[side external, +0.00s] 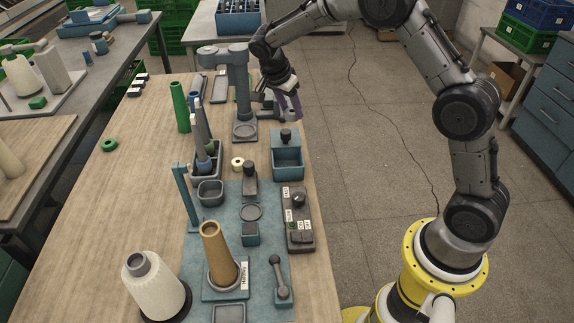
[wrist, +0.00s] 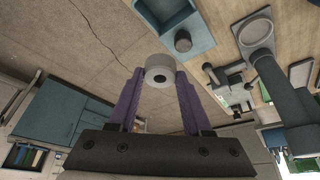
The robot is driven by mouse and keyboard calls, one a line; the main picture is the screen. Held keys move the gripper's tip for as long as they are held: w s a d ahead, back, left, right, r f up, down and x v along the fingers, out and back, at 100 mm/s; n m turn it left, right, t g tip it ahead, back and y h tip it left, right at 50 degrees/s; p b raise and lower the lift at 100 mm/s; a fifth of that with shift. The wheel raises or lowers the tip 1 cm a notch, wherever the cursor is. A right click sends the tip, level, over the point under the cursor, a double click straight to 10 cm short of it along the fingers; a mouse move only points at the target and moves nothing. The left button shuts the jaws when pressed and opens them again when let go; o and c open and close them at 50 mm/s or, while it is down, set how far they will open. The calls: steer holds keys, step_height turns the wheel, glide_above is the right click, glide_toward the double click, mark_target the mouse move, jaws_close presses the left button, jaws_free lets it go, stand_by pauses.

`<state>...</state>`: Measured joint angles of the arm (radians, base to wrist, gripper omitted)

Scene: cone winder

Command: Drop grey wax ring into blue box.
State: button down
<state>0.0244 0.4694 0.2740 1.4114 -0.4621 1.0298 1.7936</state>
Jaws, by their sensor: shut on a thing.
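A grey wax ring (wrist: 160,70), pale with a dark centre hole, is between the purple fingertips of my gripper (wrist: 160,76) in the wrist view. The gripper is shut on it. In the side view my gripper (side external: 287,104) is in the air at the right edge of the bench, behind the blue box, and the ring cannot be made out. The blue box (side external: 287,161) is an open tray with a dark knob at its back. It also shows at the top of the wrist view (wrist: 204,39), apart from the ring.
A grey stand (side external: 241,85) rises close to the left of my gripper. A cream ring (side external: 238,163) lies on the bench, and a green ring (side external: 110,145) lies farther left. A control box (side external: 299,220) is in front of the blue box. The bench's left side is mostly clear.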

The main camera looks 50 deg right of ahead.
steer(key=shift+f, duration=4.25)
steer(key=shift+c, duration=1.3)
jaws_free()
steer(key=shift+r, duration=0.15)
steer(key=v, duration=1.3)
steer(key=shift+a+r, duration=0.2)
steer(key=shift+r, duration=0.05)
